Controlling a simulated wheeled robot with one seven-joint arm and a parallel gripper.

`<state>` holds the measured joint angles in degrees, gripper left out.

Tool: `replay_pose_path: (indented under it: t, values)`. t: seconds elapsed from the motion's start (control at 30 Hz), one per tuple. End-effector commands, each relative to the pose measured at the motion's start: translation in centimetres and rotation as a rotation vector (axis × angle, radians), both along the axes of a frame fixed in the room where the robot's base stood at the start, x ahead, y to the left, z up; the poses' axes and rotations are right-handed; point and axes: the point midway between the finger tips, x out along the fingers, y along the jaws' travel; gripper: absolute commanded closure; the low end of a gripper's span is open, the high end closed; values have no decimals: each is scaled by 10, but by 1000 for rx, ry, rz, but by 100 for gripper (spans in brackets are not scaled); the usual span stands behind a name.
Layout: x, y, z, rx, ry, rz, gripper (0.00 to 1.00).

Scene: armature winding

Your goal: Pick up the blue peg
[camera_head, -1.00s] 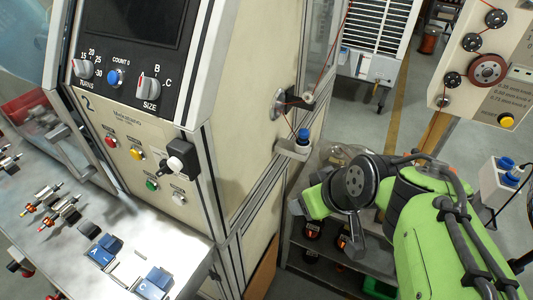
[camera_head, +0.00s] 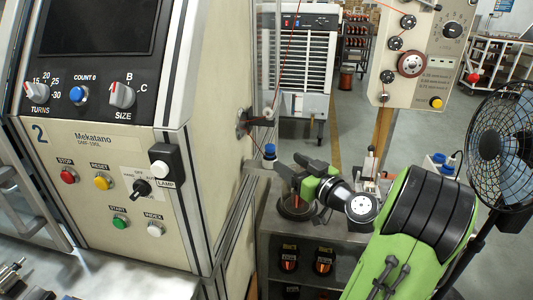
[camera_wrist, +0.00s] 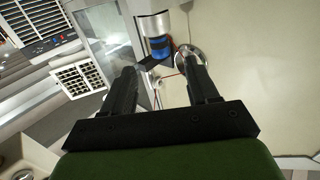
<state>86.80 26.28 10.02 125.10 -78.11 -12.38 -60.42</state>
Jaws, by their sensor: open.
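The blue peg (camera_head: 270,151) sits upright in a small bracket on the right side of the winding machine. In the wrist view the blue peg (camera_wrist: 160,46) shows just beyond the fingertips, roughly in line with the gap between them, against a pale grey cylinder. My gripper (camera_head: 292,168) is just right of the peg in the head view. In the wrist view my gripper (camera_wrist: 158,63) is open with nothing between its two black fingers. I cannot tell whether a fingertip touches the peg or its bracket.
The winding machine (camera_head: 100,150) with its knobs and buttons fills the left. A red wire runs near the peg past a guide roller (camera_head: 268,113). A metal cabinet (camera_head: 310,245) stands below my gripper. A black fan (camera_head: 490,145) is at the right.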

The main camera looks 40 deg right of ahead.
Motion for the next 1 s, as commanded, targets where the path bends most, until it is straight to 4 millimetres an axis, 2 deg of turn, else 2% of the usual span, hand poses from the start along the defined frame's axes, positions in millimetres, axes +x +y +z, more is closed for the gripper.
replay_pose_path:
  t: [0.03, 0.1, 0.27, 0.5, 0.73, 0.77, 1.0]
  values:
    - [13, 1, 3, -1, -2, 6, 41]
    - [26, -1, 2, 0, 0, 4, 41]
    - [44, -3, 2, 1, 0, 2, 41]
    - [86, -6, 3, 0, 0, 1, 41]
    - [90, -7, 1, 1, 1, -1, 41]
    - [90, -7, 1, 1, 1, -1, 42]
    - [89, -7, 1, 1, 1, -1, 79]
